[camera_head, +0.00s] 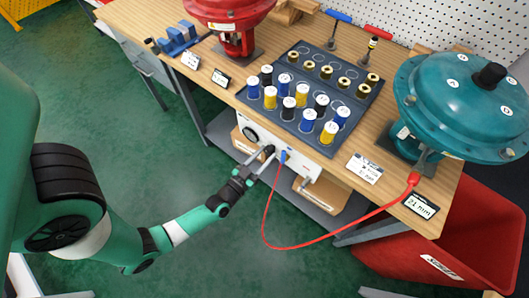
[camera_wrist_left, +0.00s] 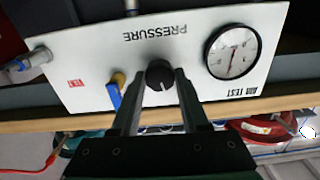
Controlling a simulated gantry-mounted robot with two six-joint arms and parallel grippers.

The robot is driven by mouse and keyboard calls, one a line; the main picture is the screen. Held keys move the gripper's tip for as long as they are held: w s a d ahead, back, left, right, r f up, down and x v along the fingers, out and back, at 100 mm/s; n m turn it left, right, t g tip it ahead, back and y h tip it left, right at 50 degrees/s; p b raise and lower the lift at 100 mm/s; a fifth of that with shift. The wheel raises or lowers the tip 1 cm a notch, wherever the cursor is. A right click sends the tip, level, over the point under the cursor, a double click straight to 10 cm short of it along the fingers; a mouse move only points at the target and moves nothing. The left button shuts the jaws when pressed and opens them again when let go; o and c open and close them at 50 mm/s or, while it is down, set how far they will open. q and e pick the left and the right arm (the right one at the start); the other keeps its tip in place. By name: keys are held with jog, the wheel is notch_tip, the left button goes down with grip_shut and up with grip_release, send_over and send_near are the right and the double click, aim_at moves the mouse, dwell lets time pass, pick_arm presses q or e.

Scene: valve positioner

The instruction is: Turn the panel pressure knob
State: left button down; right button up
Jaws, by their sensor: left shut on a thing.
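The pressure panel (camera_head: 309,165) is a white box under the front edge of the bench; it fills the top of the left wrist view (camera_wrist_left: 190,80), its lettering upside down. Its black round pressure knob (camera_wrist_left: 160,73) has a white pointer line. My left gripper (camera_wrist_left: 160,84) is shut on the knob, one finger on each side; in the head view the gripper (camera_head: 266,162) reaches the panel from below left. A round white gauge (camera_wrist_left: 233,51) with a red needle sits beside the knob. A blue lever (camera_wrist_left: 114,92) is close to the left finger. My right gripper is not in view.
A red hose (camera_head: 284,247) loops from the panel area to the teal actuator (camera_head: 462,100). On the wooden bench are a dark tray (camera_head: 330,65) of colored cylinders, a red actuator (camera_head: 232,20) and labels. A red bin (camera_head: 480,235) stands lower right. Green floor at left is open.

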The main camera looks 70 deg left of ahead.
pick_arm(q)
jog(key=m+p, duration=0.1)
jog(key=m, duration=0.2)
jog(key=shift+r+p, duration=0.2)
jog(key=shift+p, duration=0.2)
jog(key=m+p, duration=0.1)
jog(key=m, duration=0.1)
jog(key=shift+m, duration=0.3)
jog(key=m+p, duration=0.1)
jog(key=m, duration=0.2)
jog(key=shift+f, duration=0.1)
jog(key=shift+m+p, duration=0.45)
jog(key=shift+m, duration=0.95)
jog(key=shift+c, duration=2)
grip_release()
